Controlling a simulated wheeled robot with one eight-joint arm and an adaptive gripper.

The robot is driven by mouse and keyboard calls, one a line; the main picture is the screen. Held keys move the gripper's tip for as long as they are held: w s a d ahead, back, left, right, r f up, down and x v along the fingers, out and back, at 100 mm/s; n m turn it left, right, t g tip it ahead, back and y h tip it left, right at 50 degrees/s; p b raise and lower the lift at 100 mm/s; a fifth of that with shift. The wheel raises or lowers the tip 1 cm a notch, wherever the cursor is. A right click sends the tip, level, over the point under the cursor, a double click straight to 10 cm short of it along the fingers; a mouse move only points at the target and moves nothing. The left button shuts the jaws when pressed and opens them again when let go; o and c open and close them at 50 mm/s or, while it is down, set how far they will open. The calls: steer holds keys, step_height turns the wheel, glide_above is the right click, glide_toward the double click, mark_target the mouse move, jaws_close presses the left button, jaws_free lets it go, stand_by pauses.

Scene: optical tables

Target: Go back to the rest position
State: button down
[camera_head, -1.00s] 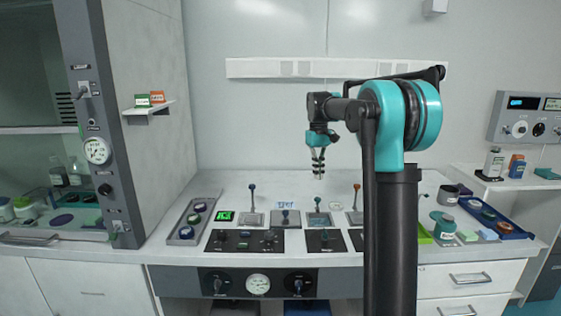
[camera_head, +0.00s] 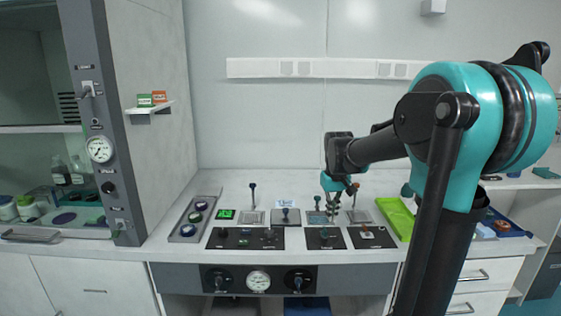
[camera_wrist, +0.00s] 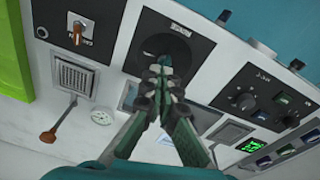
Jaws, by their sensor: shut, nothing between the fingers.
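My gripper (camera_head: 331,205) hangs from my teal and black arm over the right part of the control bench (camera_head: 300,183), in front of the levers. In the wrist view my gripper (camera_wrist: 161,70) has its fingertips together and nothing between them. The tips overlap a round dark control on a black panel (camera_wrist: 190,40), so I cannot tell whether they touch it.
A lever with a brown knob (camera_wrist: 48,136) stands close beside my gripper. A green tray (camera_head: 398,217) lies to the right, partly behind my arm. A fume hood post (camera_head: 101,120) stands at left.

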steer(key=s+d+f+m+t, duration=0.1)
steer(key=s+f, duration=0.6)
steer(key=s, duration=0.3)
steer(key=s+d+f+m+t, duration=0.1)
steer(key=s+f+t, duration=0.1)
steer(key=s+f, duration=0.5)
steer(key=s, duration=0.4)
steer(key=shift+f, duration=0.35)
steer(key=c, duration=2.2)
jaws_free()
steer(key=shift+d, duration=0.1)
